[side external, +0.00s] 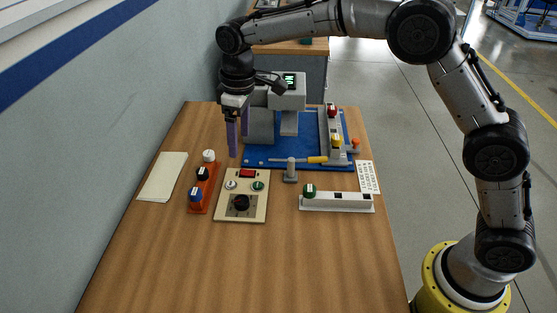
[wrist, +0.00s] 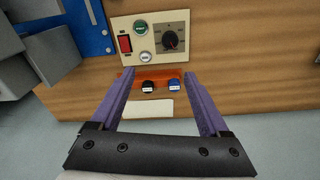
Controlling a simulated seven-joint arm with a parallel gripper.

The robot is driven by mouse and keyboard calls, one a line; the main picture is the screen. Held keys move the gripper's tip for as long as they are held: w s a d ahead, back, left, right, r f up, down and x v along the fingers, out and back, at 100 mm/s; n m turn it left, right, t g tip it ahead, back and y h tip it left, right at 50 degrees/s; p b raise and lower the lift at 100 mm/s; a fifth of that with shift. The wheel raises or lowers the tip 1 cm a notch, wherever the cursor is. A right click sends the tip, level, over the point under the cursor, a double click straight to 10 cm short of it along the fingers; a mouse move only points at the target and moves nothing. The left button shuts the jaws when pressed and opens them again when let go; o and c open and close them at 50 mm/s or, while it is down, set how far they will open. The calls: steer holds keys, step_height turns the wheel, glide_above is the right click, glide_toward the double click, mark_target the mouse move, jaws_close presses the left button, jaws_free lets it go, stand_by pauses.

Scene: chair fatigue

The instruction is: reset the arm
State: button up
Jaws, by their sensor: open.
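In the wrist view my gripper (wrist: 158,82) is open, with nothing between the fingertips held. An orange rack (side external: 203,190) with white, black and blue topped pieces stands on the table in front of my gripper. The rack (wrist: 181,80) shows past the fingertips in the wrist view. The beige control panel (side external: 252,207) with a black knob lies to the right of the rack.
A grey machine (side external: 287,92) stands on a blue base (side external: 262,157) close beside my gripper. A white rail (side external: 345,202) with a green knob is at the right. A grey hammer-like tool (side external: 290,172) stands between. A paper pad (side external: 162,177) lies left. The table front (side external: 240,270) is clear.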

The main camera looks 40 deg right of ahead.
steer(key=s+d+r+m+t, duration=0.3)
steer(key=s+d+r, duration=0.9)
steer(key=s+r, duration=0.35)
steer(key=s+d+f+m+t, duration=0.15)
steer(key=s+d, duration=0.25)
steer(key=s, duration=0.8)
steer(key=s+f+m, duration=0.2)
steer(key=s+f, duration=0.4)
steer(key=f, duration=0.1)
steer(key=shift+s+d+f, duration=0.2)
steer(key=shift+s+d, duration=0.05)
steer(key=shift+d, duration=0.1)
